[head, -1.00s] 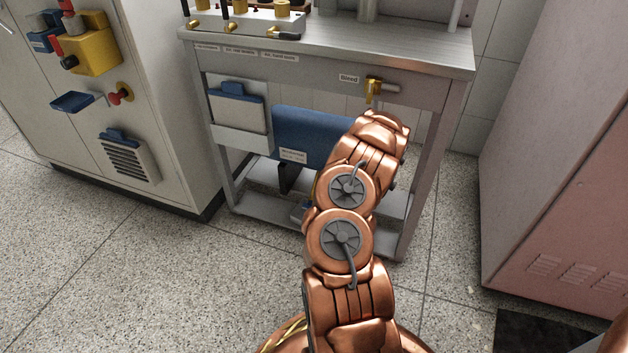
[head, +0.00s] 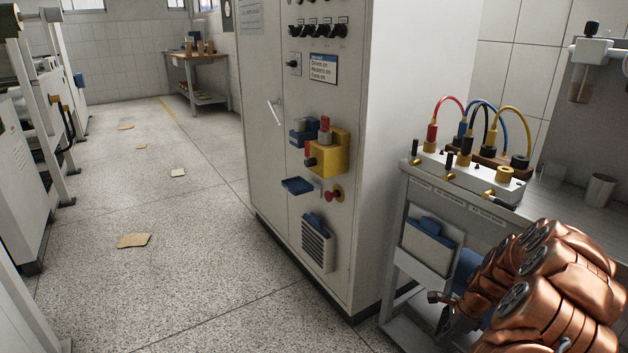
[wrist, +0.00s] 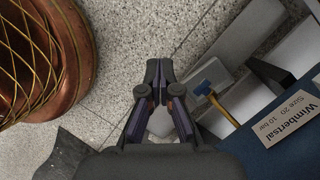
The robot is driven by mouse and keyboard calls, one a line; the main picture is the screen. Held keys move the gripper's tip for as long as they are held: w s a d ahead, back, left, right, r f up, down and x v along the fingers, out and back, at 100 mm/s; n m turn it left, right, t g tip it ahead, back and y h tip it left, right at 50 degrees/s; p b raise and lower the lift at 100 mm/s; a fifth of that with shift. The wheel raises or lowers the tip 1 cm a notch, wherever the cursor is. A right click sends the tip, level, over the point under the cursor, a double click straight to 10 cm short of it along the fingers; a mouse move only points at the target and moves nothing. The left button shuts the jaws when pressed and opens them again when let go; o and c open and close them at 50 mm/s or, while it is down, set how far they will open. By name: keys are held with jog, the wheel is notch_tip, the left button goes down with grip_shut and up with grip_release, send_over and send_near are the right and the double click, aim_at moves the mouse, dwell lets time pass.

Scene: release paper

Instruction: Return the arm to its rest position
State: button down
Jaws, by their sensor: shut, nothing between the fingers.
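My gripper (wrist: 159,72) is in the middle of the wrist view, pointing down over the floor beside the work cart. Its two dark fingers meet at the tips and hold nothing. My copper arm (head: 555,290) is folded at the lower right of the head view, in front of the cart. I cannot make out the gripper clearly there. In the wrist view, a blue panel (wrist: 250,150) with a printed label (wrist: 290,118) is close on the right. My round copper base is at the upper left of that view.
The metal cart (head: 400,225) carries a valve block (head: 470,178) with coloured hoses and a cup (head: 600,190). A grey cabinet (head: 375,120) with a yellow switch box (head: 328,153) stands left of it. Speckled floor (head: 190,270) is open, with scattered paper pieces (head: 133,240).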

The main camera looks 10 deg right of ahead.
jog(key=s+a+r+n+g+p, duration=0.15)
jog(key=a+r+n+p, duration=0.35)
jog(key=r, duration=0.6)
jog(key=s+a+r+n+p, duration=0.35)
jog(key=a+r, duration=0.35)
jog(key=r, duration=0.4)
jog(key=s+a+r+n+p, duration=0.25)
jog(key=a+r+p, duration=0.35)
jog(key=r, duration=0.5)
jog(key=s+a+r+n+h+p, duration=0.1)
jog(key=s+a+r+n+p, duration=0.2)
jog(key=s+r+n+p, duration=0.3)
jog(key=s+a+r+n+g+h+p, duration=0.1)
jog(key=s+a+r+n+h+p, duration=0.1)
jog(key=s+r+n+p, duration=0.4)
jog(key=s+a+r+p, duration=0.1)
jog(key=s+r+p, duration=0.4)
jog(key=s+r, duration=0.6)
jog(key=shift+s+a+r, duration=0.25)
jog(key=shift+a+r, duration=0.15)
jog(key=shift+r, duration=0.5)
